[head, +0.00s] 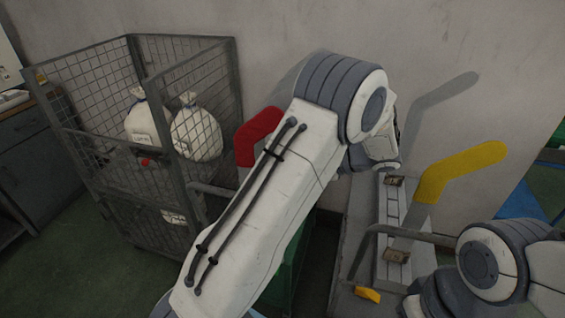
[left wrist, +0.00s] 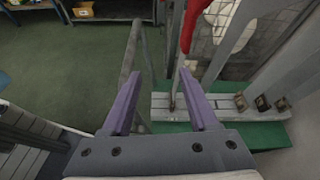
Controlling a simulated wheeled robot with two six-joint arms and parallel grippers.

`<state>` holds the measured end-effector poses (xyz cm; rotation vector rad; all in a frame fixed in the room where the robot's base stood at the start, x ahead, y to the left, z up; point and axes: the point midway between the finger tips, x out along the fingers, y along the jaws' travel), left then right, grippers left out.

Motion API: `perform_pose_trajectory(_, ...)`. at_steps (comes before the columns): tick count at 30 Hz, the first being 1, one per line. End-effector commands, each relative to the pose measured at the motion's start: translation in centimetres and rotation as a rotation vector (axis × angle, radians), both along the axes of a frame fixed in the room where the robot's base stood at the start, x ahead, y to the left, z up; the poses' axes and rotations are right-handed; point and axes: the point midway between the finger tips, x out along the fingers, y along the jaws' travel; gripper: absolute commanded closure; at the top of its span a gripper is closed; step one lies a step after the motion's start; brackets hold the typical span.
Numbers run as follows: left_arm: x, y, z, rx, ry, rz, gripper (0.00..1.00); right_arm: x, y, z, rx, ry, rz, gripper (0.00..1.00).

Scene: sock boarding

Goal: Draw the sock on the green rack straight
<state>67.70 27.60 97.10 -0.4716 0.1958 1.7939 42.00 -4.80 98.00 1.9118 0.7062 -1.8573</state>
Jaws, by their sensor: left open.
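A red sock (head: 257,132) is on an upright board in the head view, partly hidden behind my left arm. Its lower part (left wrist: 190,24) shows at the top of the left wrist view, beside the right finger. The green rack (head: 295,262) is mostly hidden behind my left arm; in the left wrist view its green side (left wrist: 262,136) shows under a pale slatted top. My left gripper (left wrist: 160,76) is open with purple fingers, and a thin board stands between them in the picture. I cannot tell whether it touches. My right gripper is out of view.
A yellow sock (head: 462,168) is on a board on the rack at right. A small yellow piece (head: 368,294) lies below it. A wire cage trolley (head: 100,85) with white sacks (head: 196,134) stands at left. A wall is behind. Green floor (left wrist: 75,65) is open at left in the wrist view.

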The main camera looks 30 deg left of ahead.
Motion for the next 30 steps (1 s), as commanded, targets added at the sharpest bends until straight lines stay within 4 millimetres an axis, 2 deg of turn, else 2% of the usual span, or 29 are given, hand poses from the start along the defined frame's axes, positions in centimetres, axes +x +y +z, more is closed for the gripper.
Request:
perform_pose_trajectory(1,1.2,1.8,-1.1,0.067,0.049,-0.002,0.4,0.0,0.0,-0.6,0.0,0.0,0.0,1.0)
perform_pose_trajectory(3,2.5,3.7,-1.6,0.147,0.104,-0.014,0.4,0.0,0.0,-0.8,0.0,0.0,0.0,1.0)
perform_pose_trajectory(6,3.6,5.5,-1.9,0.224,0.156,-0.02,0.4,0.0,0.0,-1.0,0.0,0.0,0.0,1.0)
perform_pose_trajectory(9,4.1,6.3,-2.1,0.263,0.183,-0.024,0.4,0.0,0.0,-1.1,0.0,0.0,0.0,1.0)
perform_pose_trajectory(17,3.9,7.9,-2.3,0.273,0.189,-0.025,0.4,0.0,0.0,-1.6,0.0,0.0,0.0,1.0)
perform_pose_trajectory(30,2.8,12.1,-2.9,0.271,0.187,-0.025,0.4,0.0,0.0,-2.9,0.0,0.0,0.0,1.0)
